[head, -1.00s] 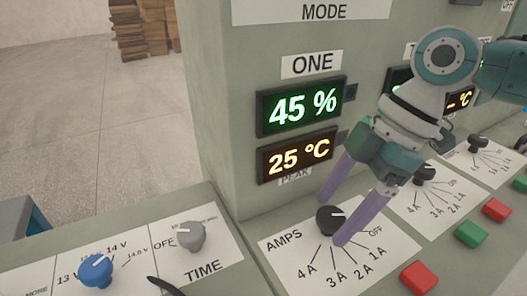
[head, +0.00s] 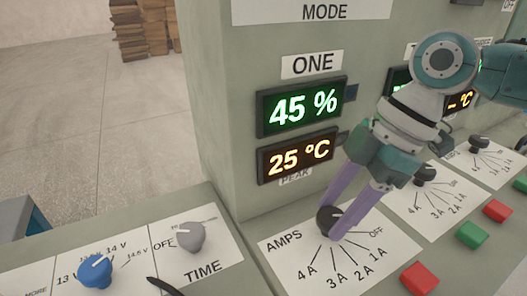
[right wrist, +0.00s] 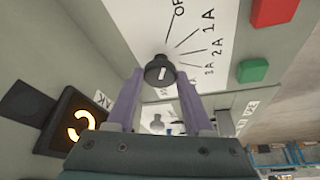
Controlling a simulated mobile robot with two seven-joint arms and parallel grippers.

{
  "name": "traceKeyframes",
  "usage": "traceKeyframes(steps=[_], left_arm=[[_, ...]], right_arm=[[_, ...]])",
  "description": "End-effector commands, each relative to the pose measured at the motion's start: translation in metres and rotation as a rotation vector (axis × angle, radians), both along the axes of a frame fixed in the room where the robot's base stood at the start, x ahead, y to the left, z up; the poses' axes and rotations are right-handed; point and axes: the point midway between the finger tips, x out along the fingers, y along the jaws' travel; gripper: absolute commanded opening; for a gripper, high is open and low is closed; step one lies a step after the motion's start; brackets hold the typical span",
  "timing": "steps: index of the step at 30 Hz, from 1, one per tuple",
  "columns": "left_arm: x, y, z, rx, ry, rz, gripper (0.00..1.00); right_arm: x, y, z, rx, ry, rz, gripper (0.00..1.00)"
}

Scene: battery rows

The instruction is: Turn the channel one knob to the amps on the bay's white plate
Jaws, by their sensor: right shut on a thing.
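The channel one knob (head: 327,219) is black with a white mark and stands on a white AMPS scale (head: 292,261) reading OFF and 1A to 4A, below the ONE label. My right gripper (head: 331,224) has its two purple fingers on either side of the knob, shut on it. In the right wrist view the knob (right wrist: 158,71) sits between the fingertips (right wrist: 160,82). I cannot tell exactly which figure its mark points to. I cannot pick out the bay's white plate. My left gripper is not in view.
Displays above read 45 % (head: 302,107) and 25 °C (head: 298,157). A red button (head: 419,278) and a green button (head: 472,235) lie to the right. Another black knob (head: 425,175) stands behind. A blue knob (head: 95,270) and a grey knob (head: 190,237) are at left.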

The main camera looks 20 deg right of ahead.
Motion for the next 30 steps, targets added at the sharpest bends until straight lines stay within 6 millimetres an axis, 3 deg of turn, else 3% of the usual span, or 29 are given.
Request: traceKeyframes(steps=[8, 14, 30], left_arm=[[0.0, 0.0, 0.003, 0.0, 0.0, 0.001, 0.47], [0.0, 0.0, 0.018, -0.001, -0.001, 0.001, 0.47], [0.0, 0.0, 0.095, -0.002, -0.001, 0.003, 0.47]], right_arm=[[0.0, 0.001, 0.002, 0.002, 0.002, -0.011, 0.0], [-0.001, 0.001, 0.005, 0.004, 0.001, -0.077, 0.0], [-0.004, 0.004, 0.008, 0.005, 0.003, -0.535, 0.0]])
